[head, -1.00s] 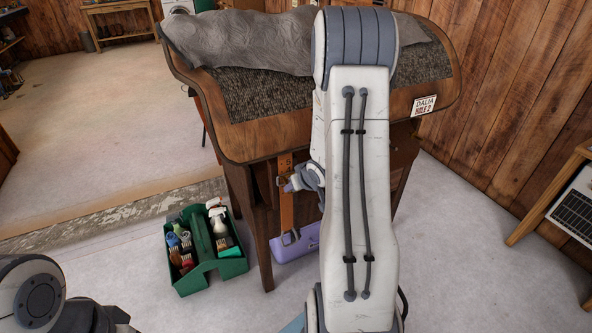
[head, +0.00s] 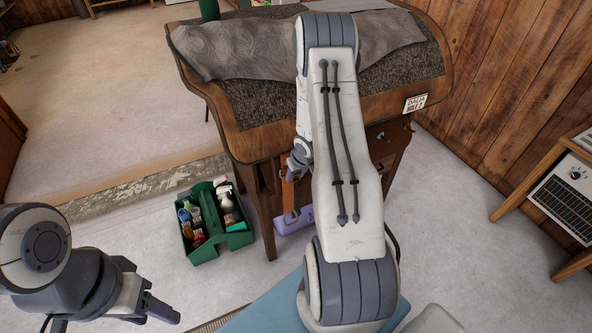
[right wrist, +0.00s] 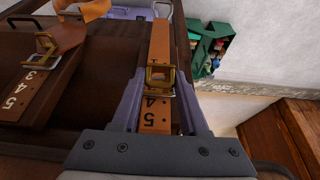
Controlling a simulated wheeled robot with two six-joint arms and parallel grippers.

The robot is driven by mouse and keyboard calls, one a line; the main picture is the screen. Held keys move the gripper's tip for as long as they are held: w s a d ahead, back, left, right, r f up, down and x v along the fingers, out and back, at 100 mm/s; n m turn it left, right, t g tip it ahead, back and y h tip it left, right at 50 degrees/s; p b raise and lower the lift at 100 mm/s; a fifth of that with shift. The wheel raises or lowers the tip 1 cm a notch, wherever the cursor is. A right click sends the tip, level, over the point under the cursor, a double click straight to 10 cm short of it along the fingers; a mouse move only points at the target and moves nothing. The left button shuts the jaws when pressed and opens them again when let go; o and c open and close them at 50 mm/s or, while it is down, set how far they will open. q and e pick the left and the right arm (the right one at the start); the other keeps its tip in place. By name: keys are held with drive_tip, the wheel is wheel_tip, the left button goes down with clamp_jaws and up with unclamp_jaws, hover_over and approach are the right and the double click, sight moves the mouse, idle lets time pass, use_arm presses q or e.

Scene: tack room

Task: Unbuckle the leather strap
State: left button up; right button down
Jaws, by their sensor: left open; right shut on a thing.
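The orange-brown leather strap (head: 289,197) hangs down the near side of the wooden stand. In the right wrist view the strap (right wrist: 160,40) runs through a brass buckle (right wrist: 158,76), with the numbers 4 and 5 on the strap below it. My right gripper (right wrist: 160,88) is shut on the strap at this buckle, one finger on each side. In the head view my right gripper (head: 297,163) is partly hidden by my own arm. My left gripper (head: 160,309) is open and empty at the lower left, well away from the strap.
A second strap with a brass buckle (right wrist: 47,46) lies to the left in the wrist view. The wooden stand (head: 245,143) carries a grey hide (head: 245,50). A green tote (head: 205,254) of brushes and bottles and a purple box (head: 294,222) stand on the floor. Floor at left is clear.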

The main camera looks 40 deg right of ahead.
idle(0.4)
drive_tip(key=shift+c, duration=2.2)
unclamp_jaws()
drive_tip(key=shift+r, duration=0.1)
drive_tip(key=shift+s+r, duration=0.1)
drive_tip(key=shift+r, duration=0.2)
drive_tip(key=p+v, duration=0.3)
drive_tip(key=v, duration=0.6)
drive_tip(key=shift+s+r+p, duration=0.2)
drive_tip(key=shift+r+p, duration=0.1)
drive_tip(key=shift+p, duration=0.1)
